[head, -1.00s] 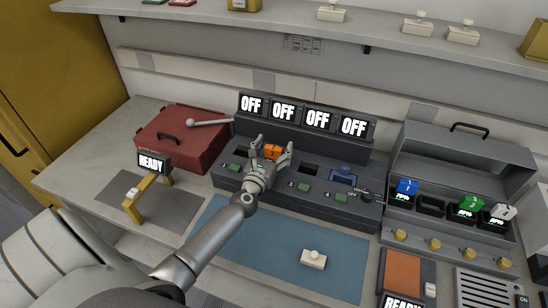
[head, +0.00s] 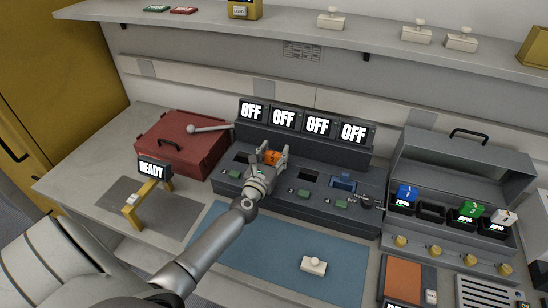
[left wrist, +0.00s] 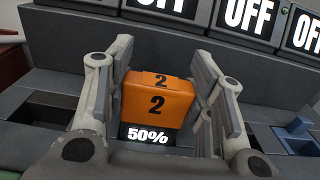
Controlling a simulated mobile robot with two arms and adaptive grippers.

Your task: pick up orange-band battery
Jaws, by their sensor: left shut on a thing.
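The orange-band battery (head: 271,156) sits upright in a bay of the dark charger (head: 330,209). In the left wrist view the orange battery (left wrist: 158,100) shows the number 2 on its top and front, with a 50% readout below it. My left gripper (head: 271,157) has its fingers on either side of the battery and is shut on it; in the left wrist view the gripper (left wrist: 160,95) frames it from left and right. The battery's lower part is hidden in the bay. My right gripper is not in view.
Several OFF screens (head: 318,125) stand behind the charger. A red case (head: 185,140) lies left. An open grey case (head: 450,180) at right holds blue, green and white numbered batteries. A blue mat (head: 270,260) with a small white-topped block (head: 314,265) lies in front.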

